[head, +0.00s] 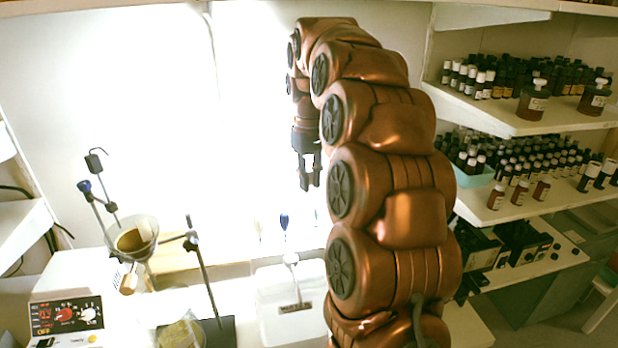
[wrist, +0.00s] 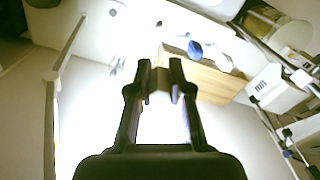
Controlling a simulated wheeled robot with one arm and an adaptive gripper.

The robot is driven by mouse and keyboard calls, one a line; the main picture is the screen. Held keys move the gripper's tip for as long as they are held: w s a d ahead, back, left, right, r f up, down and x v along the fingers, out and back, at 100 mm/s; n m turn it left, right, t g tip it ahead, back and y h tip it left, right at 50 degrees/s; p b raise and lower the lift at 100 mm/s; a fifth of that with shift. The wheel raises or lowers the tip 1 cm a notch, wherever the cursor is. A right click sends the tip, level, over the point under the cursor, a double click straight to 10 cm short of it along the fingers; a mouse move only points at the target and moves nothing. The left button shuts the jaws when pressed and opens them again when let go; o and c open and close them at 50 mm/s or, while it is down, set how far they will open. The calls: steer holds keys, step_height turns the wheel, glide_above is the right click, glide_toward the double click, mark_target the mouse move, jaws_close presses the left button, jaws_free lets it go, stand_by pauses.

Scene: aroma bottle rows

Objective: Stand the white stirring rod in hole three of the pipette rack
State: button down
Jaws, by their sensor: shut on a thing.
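My gripper (head: 311,184) hangs fingers-down in front of the bright back wall in the head view. The blue bulb (wrist: 195,49) also shows beyond the fingertips in the wrist view. The rack's holes cannot be made out.
A wooden board (wrist: 212,80) lies beyond the fingers. A funnel (head: 134,238) on a stand, a thin metal stand (head: 203,270) and a hotplate (head: 66,318) are at left. Bottle-filled shelves (head: 515,120) are at right.

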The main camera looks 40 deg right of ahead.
steer(key=shift+f, duration=0.1)
steer(key=shift+f+b, duration=1.15)
steer(key=shift+f, duration=0.7)
steer(key=shift+f+b, duration=1.7)
steer(key=shift+f, duration=1.25)
steer(key=c, duration=1)
jaws_free()
steer(key=shift+r, duration=0.1)
steer(key=shift+r+p, duration=0.85)
steer(key=shift+r, duration=1.6)
